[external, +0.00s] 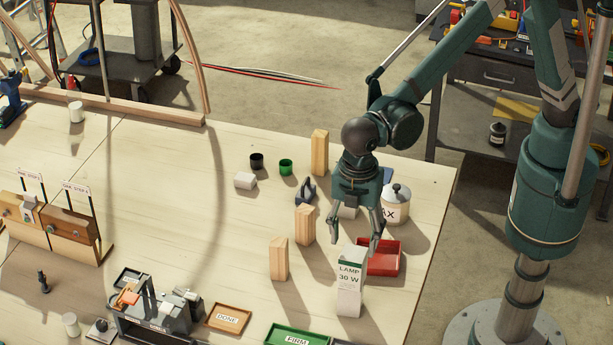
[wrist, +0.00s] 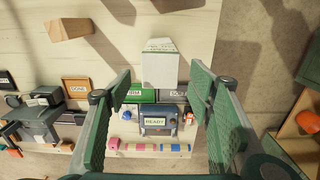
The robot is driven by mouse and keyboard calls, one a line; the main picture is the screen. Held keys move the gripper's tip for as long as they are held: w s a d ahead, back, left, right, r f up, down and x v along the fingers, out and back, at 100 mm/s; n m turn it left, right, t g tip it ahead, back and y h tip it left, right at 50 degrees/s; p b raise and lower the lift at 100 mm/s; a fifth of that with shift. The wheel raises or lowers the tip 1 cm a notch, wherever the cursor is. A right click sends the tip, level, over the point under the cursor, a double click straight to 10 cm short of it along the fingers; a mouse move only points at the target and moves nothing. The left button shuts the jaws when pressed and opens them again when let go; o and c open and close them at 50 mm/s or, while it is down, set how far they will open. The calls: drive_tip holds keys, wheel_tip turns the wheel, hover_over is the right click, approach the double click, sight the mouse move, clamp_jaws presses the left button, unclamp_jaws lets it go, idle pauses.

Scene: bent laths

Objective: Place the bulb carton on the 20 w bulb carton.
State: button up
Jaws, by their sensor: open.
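A tall white carton (external: 350,275) labelled "LAMP 30 W" with a green band stands upright near the table's right front. I cannot tell whether it is one carton or two stacked. My gripper (external: 354,238) points down just above and behind its top, fingers apart and empty. In the wrist view the white carton (wrist: 160,66) shows beyond the open fingers of my gripper (wrist: 162,78). No label reading 20 W is legible.
A red tray (external: 384,262) and a white lidded jar (external: 396,203) are close to the right. A green FIRM tray (external: 294,336) and wooden DONE tray (external: 228,318) lie in front.

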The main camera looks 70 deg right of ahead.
idle(0.7)
drive_tip(key=w+d+r+m+t+y, duration=0.1)
drive_tip(key=w+d+r+m, duration=0.3)
drive_tip(key=d, duration=0.8)
drive_tip(key=w+d+r+m+t, duration=0.1)
drive_tip(key=d+r, duration=0.4)
drive_tip(key=d, duration=0.6)
drive_tip(key=w+d+r+m+t+y, duration=0.1)
drive_tip(key=w+d+r+m, duration=0.3)
drive_tip(key=d, duration=0.8)
drive_tip(key=s+d+m+t, duration=0.1)
drive_tip(key=s+d+m, duration=0.2)
drive_tip(key=d, duration=0.8)
drive_tip(key=s+d+m+t+h, duration=0.1)
drive_tip(key=s+d+m, duration=0.2)
drive_tip(key=s+d, duration=0.5)
drive_tip(key=s+d+f+m+t+h, duration=0.1)
drive_tip(key=s+d, duration=0.5)
drive_tip(key=d, duration=0.9)
drive_tip(key=shift+d+m+t, duration=0.2)
drive_tip(key=shift+m+t, duration=0.4)
drive_tip(key=shift+m, duration=0.4)
